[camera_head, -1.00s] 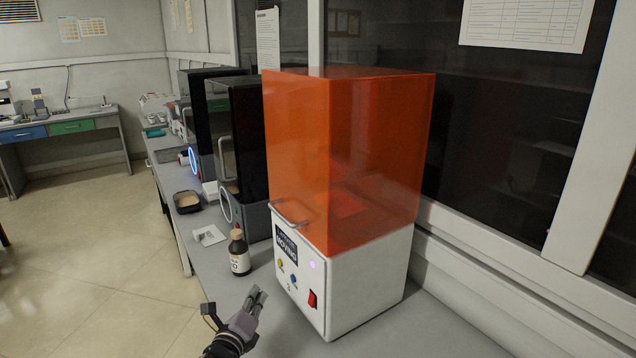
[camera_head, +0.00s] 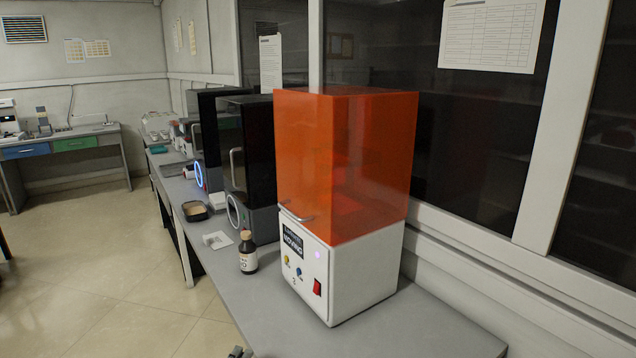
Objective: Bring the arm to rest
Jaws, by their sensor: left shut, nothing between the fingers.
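My left gripper (camera_head: 240,352) shows only as dark fingertips at the bottom edge, in front of the bench. It is shut and empty. The rest of my left arm is out of view, and my right gripper is not in view. The machine with an orange hood (camera_head: 345,165) and white base (camera_head: 362,275) stands on the bench beyond the gripper and to its right. The gripper is apart from it.
A brown bottle (camera_head: 248,252) stands on the grey bench (camera_head: 420,325) left of the orange-hooded machine. Behind it are a white flat piece (camera_head: 217,240), a small dark tray (camera_head: 195,211) and a black machine (camera_head: 247,150). The bench front near the gripper is clear.

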